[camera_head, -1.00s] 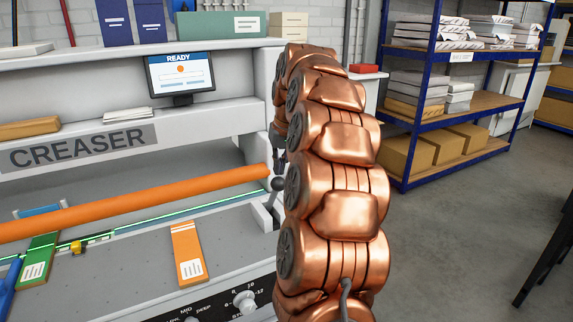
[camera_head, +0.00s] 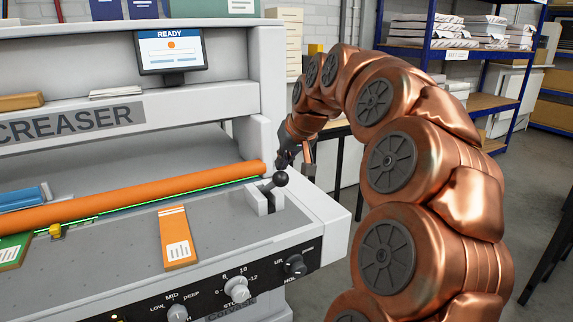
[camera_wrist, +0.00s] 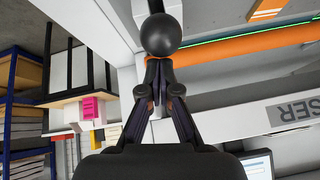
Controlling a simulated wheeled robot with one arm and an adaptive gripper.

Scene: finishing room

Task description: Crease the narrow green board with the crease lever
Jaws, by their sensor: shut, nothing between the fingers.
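The crease lever (camera_head: 273,187) stands at the right end of the creaser bed, a short dark arm with a black ball knob in a pale bracket. The knob also shows large in the wrist view (camera_wrist: 161,35), just beyond my fingertips. My gripper (camera_head: 283,160) is shut and empty, close behind the knob; I cannot tell whether it touches. In the wrist view my fingers (camera_wrist: 162,92) come together below the knob. The green board (camera_head: 12,250) lies on the bed at the left picture edge, partly cut off, beside a small yellow stop (camera_head: 55,231).
An orange board (camera_head: 178,238) lies mid-bed. A long orange bar (camera_head: 130,195) spans the bed above a green light line. A blue object (camera_head: 25,197) sits behind the bar at left. Knobs line the front panel (camera_head: 237,289). The screen (camera_head: 171,50) reads READY. Shelving stands right.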

